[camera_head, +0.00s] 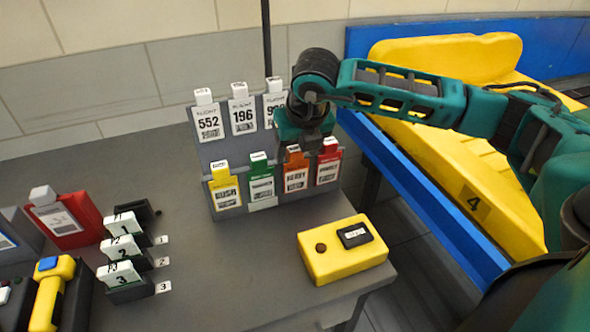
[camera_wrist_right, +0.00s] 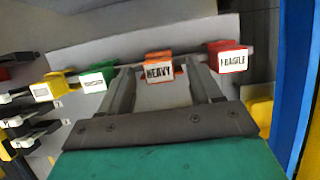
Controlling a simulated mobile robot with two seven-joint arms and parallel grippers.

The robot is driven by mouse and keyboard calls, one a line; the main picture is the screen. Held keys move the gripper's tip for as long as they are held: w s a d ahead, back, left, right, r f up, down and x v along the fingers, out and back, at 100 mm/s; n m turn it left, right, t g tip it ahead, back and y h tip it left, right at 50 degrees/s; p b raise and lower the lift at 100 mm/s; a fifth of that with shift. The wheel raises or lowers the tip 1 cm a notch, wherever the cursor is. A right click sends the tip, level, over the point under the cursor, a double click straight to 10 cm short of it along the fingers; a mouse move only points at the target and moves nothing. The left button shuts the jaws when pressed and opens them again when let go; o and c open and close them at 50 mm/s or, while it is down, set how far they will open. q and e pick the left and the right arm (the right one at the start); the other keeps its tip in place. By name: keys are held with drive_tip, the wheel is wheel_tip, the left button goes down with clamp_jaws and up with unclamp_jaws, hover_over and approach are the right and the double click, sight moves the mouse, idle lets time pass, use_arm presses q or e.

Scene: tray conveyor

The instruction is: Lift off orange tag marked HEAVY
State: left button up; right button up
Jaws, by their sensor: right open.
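The orange tag marked HEAVY (camera_head: 296,178) hangs in the lower row of the grey tag rack, between a green tag (camera_head: 261,183) and a red tag (camera_head: 328,170). My right gripper (camera_head: 303,145) is above its top, pointing down. In the right wrist view the open fingers (camera_wrist_right: 162,78) stand on either side of the orange tag's top (camera_wrist_right: 158,70), with visible gaps. The red tag (camera_wrist_right: 232,58) reads FRAGILE and lies just right of the right finger. The gripper hides part of the rack's upper right. My left gripper is not in view.
A yellow tag (camera_head: 223,190) hangs at the lower left of the rack. White flight tags (camera_head: 208,122) fill the upper row. A yellow box (camera_head: 342,252) sits in front on the grey table (camera_head: 235,262). Numbered card holders (camera_head: 125,265) stand left; a blue-edged conveyor (camera_head: 425,205) is right.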

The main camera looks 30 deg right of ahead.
clamp_jaws()
idle(0.6)
